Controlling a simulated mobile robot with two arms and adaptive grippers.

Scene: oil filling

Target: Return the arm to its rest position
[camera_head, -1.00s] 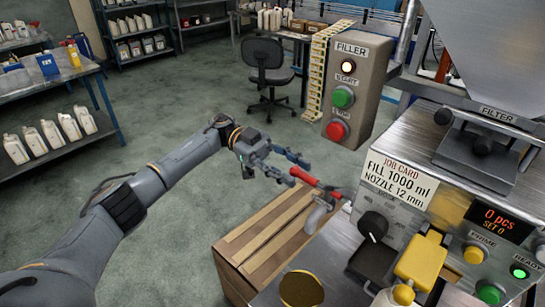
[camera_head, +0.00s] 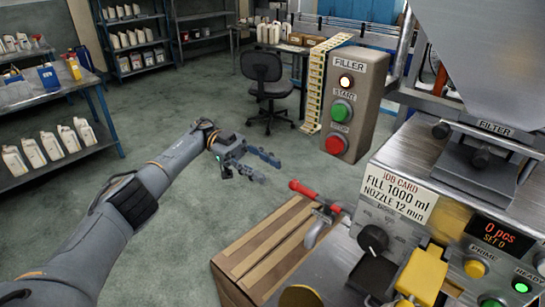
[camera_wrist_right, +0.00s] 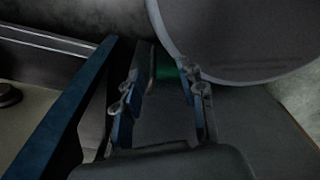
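My left gripper (camera_head: 262,166) is in the head view, left of the red-handled lever (camera_head: 306,190) on the filling machine. Its fingers are spread apart with nothing between them, and a gap of floor shows between it and the red handle. My left arm reaches in from the lower left. My right gripper (camera_wrist_right: 165,95) shows only in the right wrist view. Its two fingers stand apart, with no object held between them. The right arm is not in the head view.
The filling machine with its job card (camera_head: 398,192) and hopper (camera_head: 480,60) fills the right side. The filler button box (camera_head: 352,105), an office chair (camera_head: 266,80) and bottle shelves (camera_head: 50,165) are behind. The floor around my left arm is clear.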

